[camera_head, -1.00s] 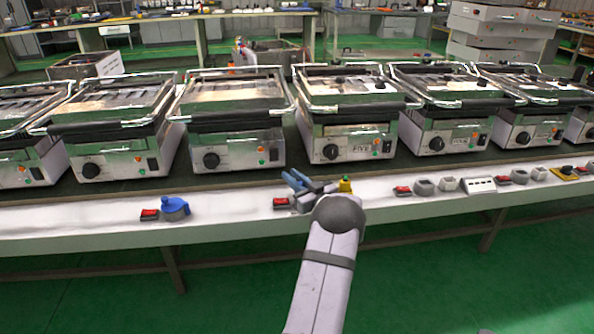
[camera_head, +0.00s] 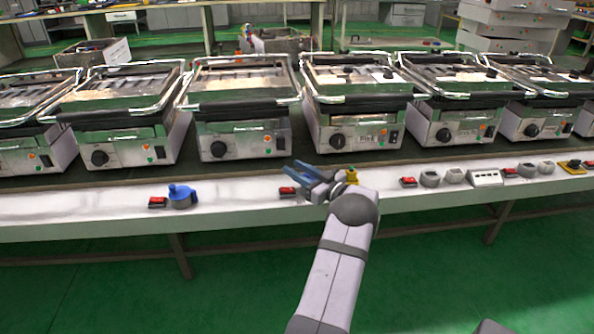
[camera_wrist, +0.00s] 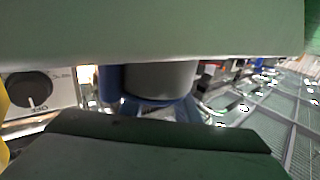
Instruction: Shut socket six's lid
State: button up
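My gripper (camera_head: 310,180) is at the bench's front strip, in front of the grill left of the one marked FIVE. Blue parts show at its tip, beside a red switch (camera_head: 288,191); my gripper partly covers this spot, and no socket number is readable. In the wrist view, a grey round body with a blue rim and an upright blue piece (camera_wrist: 160,82) shows between a pale surface above and a dark block below, which look like my spread fingers. It looks like a blue socket with its lid raised. I cannot tell if the fingers touch it.
Just right of my gripper is a yellow socket (camera_head: 352,176). A blue socket (camera_head: 182,195) stands by a red switch to the left. Several grills line the bench behind, including the one marked FIVE (camera_head: 355,137). A black knob (camera_wrist: 29,90) shows in the wrist view.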

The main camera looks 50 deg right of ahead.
aim_at(308, 176)
dwell(0.3)
jog(key=shift+s+a+p, duration=0.25)
jog(key=shift+s+p, duration=0.05)
jog(key=shift+s, duration=1.5)
jog(key=shift+s+a+p, duration=0.2)
jog(key=shift+s+p, duration=0.05)
jog(key=shift+s, duration=1.55)
jog(key=shift+s+d, duration=0.1)
grip_shut()
jog(key=shift+s+d+r+m, duration=0.15)
jog(key=shift+s+d+m, duration=0.05)
jog(key=shift+s+m, duration=0.35)
jog(key=s+d+m+h, duration=0.1)
jog(key=s+d+m, duration=0.2)
jog(key=s+m, duration=0.7)
jog(key=shift+s+d+r+m+g, duration=0.15)
jog(key=shift+s+r+m+g, duration=0.2)
jog(key=shift+m, duration=2.7)
